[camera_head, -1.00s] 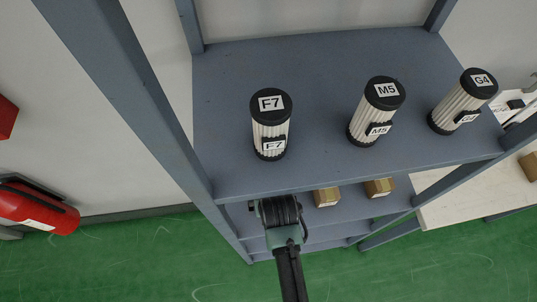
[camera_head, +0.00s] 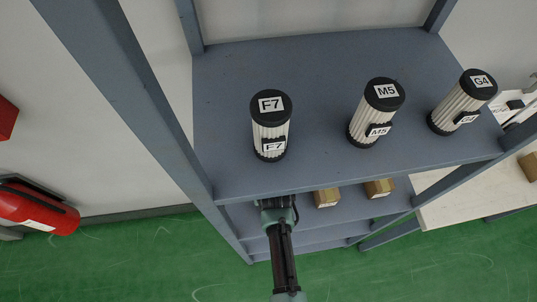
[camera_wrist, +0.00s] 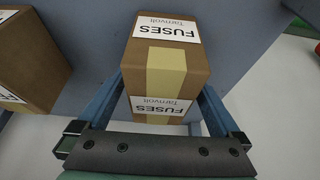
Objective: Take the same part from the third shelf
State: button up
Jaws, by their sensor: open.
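In the wrist view a brown cardboard box (camera_wrist: 167,62) with a tan tape strip and white labels reading "FUSES" and "Tarnvolt" stands on a grey-blue shelf. My gripper (camera_wrist: 165,95) is open, with its two blue fingers on either side of the box's near part. I cannot tell whether the fingers touch it. In the head view my gripper (camera_head: 277,203) reaches in under the top shelf's front edge, and its fingers and that box are hidden. Cylinders labelled F7 (camera_head: 270,125), M5 (camera_head: 377,112) and G4 (camera_head: 462,102) stand upright on the top shelf (camera_head: 320,80).
A second brown box (camera_wrist: 30,60) stands to the left in the wrist view. Two small boxes (camera_head: 327,197) (camera_head: 379,188) sit on the lower shelf right of my gripper. A blue-grey upright (camera_head: 130,100) is at the left. A red extinguisher (camera_head: 35,210) is far left.

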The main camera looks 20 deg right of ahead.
jog(key=shift+f, duration=0.25)
dwell(0.4)
grip_shut()
dwell(0.5)
